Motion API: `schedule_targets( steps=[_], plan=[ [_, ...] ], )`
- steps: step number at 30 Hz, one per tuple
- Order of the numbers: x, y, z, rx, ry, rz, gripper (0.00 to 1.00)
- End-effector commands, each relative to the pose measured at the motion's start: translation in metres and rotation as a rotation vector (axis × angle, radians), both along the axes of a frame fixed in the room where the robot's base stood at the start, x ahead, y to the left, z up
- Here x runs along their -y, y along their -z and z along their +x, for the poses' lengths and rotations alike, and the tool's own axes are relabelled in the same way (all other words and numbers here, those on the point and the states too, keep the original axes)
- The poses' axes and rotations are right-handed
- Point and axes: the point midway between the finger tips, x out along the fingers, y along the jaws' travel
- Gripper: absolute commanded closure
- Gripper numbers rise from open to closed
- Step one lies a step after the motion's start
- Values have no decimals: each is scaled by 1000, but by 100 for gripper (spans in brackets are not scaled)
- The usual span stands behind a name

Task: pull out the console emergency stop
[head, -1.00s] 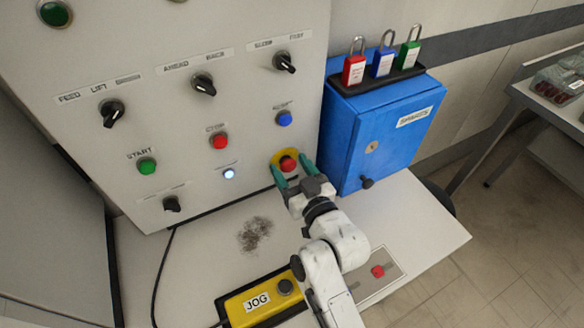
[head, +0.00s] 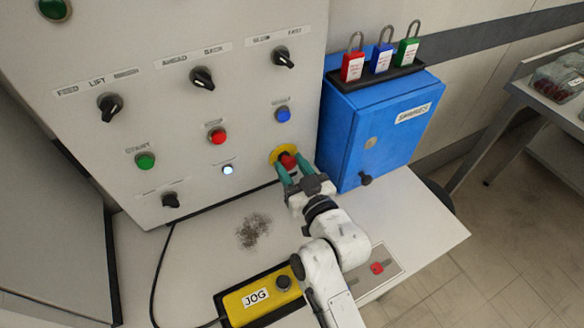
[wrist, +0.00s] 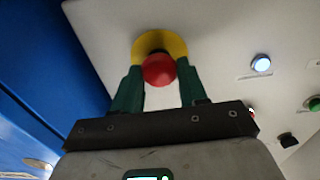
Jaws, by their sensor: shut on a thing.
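The console emergency stop (head: 288,160) is a red mushroom button on a yellow round plate, low on the right side of the grey console panel. In the wrist view its red head (wrist: 159,70) sits between the two green fingers, in front of the yellow plate. My gripper (head: 287,164) reaches it from the front and is shut on the red head, one finger on each side. The fingers also show in the wrist view (wrist: 159,80). The fingers hide part of the button in the head view.
A blue cabinet (head: 360,130) with several padlocks on top stands close to the right. A lit white lamp (head: 227,169), a red button (head: 217,137) and a blue button (head: 283,114) are nearby. A yellow JOG box (head: 262,300) lies on the desk below.

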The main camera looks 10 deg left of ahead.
Motion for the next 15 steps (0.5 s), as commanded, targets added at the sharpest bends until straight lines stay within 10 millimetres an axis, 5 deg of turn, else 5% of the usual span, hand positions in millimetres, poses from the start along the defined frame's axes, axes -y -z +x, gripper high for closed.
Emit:
schedule_targets(
  steps=[8,9,15],
  plan=[
    [0,2,-1,-2,0,-2,100],
    [0,2,-1,-2,0,-2,55],
    [0,2,-1,-2,0,-2,36]
  ],
)
